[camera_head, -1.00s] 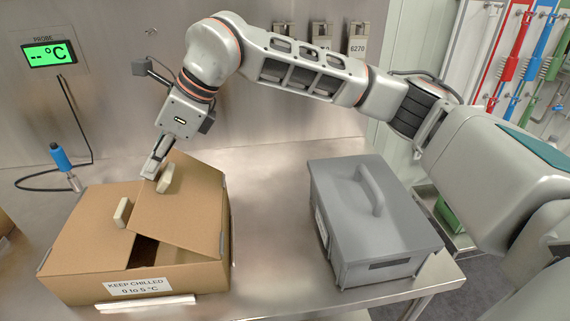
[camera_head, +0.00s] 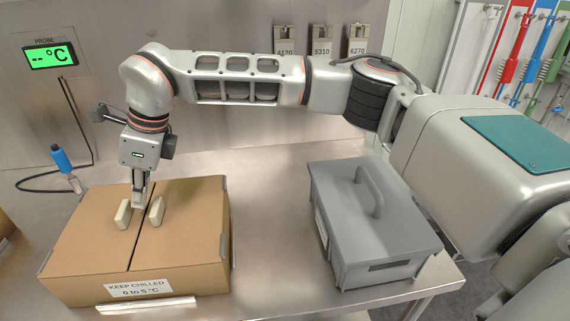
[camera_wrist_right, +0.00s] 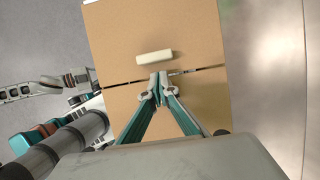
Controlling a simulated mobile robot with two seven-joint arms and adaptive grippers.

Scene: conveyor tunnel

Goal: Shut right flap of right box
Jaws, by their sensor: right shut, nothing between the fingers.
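The brown cardboard box (camera_head: 75,287) with a "KEEP CHILLED" label stands on the steel table at the left of the head view. Its right flap (camera_head: 188,215) lies down level with the left flap (camera_head: 85,225), with a narrow dark seam between them. Each flap has a pale handle, the right one (camera_head: 156,211) and the left one (camera_head: 123,214). My right gripper (camera_head: 139,203) is shut and empty, pointing down over the seam between the handles. In the wrist view its fingertips (camera_wrist_right: 158,78) are together beside one handle (camera_wrist_right: 155,57). I cannot tell whether they touch the flap.
A grey lidded case (camera_head: 370,225) with a handle stands on the right of the table. Bare table lies between it and the box. A blue probe (camera_head: 63,160) hangs by its cable at the left wall. A brown edge (camera_head: 4,228) shows at the far left.

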